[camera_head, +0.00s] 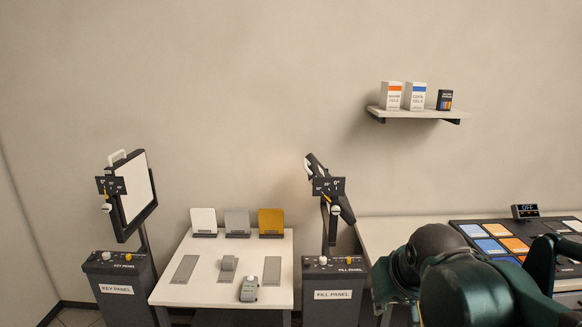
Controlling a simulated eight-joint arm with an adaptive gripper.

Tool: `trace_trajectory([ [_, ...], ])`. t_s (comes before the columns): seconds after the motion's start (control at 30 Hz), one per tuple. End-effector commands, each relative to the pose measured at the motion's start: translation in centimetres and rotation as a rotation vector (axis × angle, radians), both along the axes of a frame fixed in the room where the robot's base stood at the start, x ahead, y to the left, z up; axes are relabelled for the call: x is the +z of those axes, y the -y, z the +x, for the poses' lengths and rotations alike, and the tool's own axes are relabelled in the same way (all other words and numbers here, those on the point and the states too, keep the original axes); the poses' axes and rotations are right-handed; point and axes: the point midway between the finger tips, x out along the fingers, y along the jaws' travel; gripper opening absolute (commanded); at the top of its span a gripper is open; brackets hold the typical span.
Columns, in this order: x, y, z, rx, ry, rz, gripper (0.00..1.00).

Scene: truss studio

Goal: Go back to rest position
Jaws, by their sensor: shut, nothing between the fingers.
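Parts of my dark green arm (470,293) fill the lower right of the head view, in front of the right-hand table. My gripper does not show as a distinct part; I cannot see its fingers. The arm hides part of the table and part of the pad board behind it.
A white table (170,294) bears several coloured plates and a small grey device (248,289). The key panel (118,289) stands to its left, the fill panel (333,294) to its right. A wall shelf (420,113) holds three boxes. A pad board (480,231) lies at right.

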Motion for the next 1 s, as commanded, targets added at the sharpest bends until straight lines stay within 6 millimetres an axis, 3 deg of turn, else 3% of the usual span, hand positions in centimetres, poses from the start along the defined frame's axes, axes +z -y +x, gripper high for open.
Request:
trace_trajectory([
  [0.5, -4.7, 1.2, -7.7, -0.004, 0.060, -0.007, 0.00],
  [0.7, -5.7, 1.4, -9.0, -0.004, 0.071, -0.009, 0.00],
  [1.0, -5.9, 1.5, -9.1, -0.004, 0.074, -0.011, 0.00],
])
